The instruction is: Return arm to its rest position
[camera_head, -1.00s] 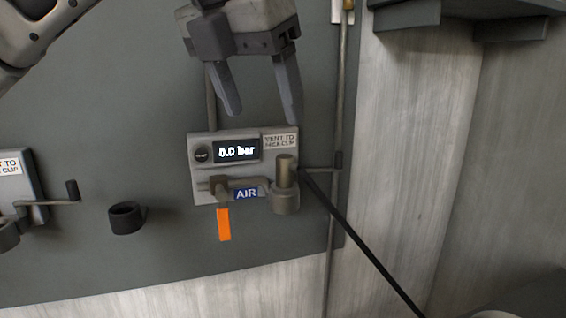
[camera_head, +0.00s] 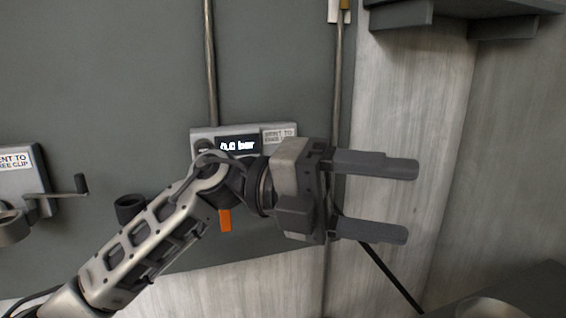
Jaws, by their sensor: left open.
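My left gripper (camera_head: 408,204) is open and empty, its two dark fingers pointing right with a wide gap between them. Its arm comes in from the lower left and crosses in front of the wall panel. The gauge box (camera_head: 202,133) on the panel reads "0.0 bar" on its display; my gripper and wrist hide most of its lower part, including the AIR label and fitting. An orange tag (camera_head: 225,220) shows just below my wrist. My right gripper is not in view.
A second box (camera_head: 18,180) with a crank handle is on the panel at far left. A black cup-like holder (camera_head: 129,208) is partly behind my forearm. A black hose (camera_head: 392,278) runs down right. A dark shelf (camera_head: 400,14) juts out at top right.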

